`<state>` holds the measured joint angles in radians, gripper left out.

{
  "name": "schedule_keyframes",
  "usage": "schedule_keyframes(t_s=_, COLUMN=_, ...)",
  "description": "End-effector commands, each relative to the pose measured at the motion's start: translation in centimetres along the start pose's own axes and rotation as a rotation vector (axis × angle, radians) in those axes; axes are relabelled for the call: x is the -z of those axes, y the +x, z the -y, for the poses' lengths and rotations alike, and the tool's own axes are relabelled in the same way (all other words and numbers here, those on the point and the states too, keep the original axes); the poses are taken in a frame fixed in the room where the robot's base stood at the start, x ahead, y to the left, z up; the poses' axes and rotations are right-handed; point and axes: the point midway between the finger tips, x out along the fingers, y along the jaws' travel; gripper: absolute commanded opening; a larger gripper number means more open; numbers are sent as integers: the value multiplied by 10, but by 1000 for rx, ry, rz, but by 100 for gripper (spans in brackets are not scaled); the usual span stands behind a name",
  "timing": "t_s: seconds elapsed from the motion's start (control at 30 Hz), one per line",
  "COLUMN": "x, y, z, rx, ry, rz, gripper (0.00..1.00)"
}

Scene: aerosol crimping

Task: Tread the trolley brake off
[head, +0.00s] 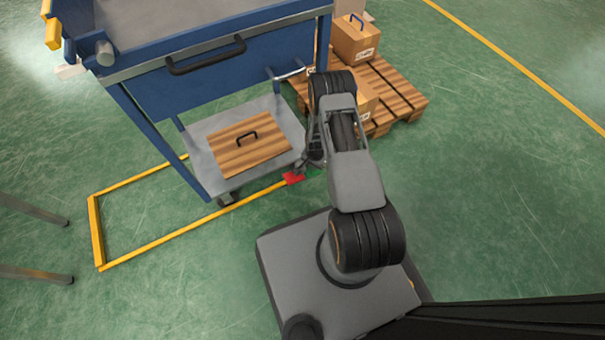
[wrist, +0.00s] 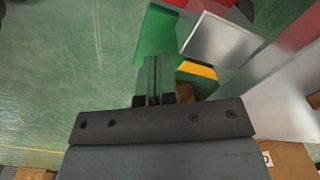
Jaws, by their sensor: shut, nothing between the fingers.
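The blue trolley (head: 225,75) with a grey lower shelf (head: 200,135) stands left of my arm in the head view. A small red pedal (head: 293,178) shows low at its near right corner. In the wrist view a red part (wrist: 208,5) and a flat green part (wrist: 155,36) lie close beyond the fingers, beside a pale metal plate (wrist: 218,40). My gripper (head: 314,160) is low beside that corner, just above and right of the red pedal. It also shows in the wrist view (wrist: 155,78), shut and empty. I cannot tell whether it touches the pedal.
A wooden panel with a black handle (head: 248,142) lies on the lower shelf. A pallet (head: 395,95) with cartons (head: 355,40) stands behind my arm. A yellow floor outline (head: 150,250) runs under the trolley. The green floor at the right is clear.

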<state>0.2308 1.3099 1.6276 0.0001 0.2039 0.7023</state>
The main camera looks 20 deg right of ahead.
Motion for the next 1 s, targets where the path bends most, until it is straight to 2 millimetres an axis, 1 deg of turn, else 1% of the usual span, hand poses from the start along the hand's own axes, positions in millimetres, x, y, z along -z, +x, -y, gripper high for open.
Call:
schedule_keyframes(t_s=0.03, x=0, y=-6, z=0, rx=0, ry=0, rz=0, gripper=0)
schedule_keyframes(t_s=0.8, x=0, y=-70, z=0, rx=0, ry=0, rz=0, gripper=0)
schedule_keyframes(t_s=0.9, x=0, y=-74, z=0, rx=0, ry=0, rz=0, gripper=0)
schedule_keyframes(t_s=1.0, x=0, y=-75, z=0, rx=0, ry=0, rz=0, gripper=0)
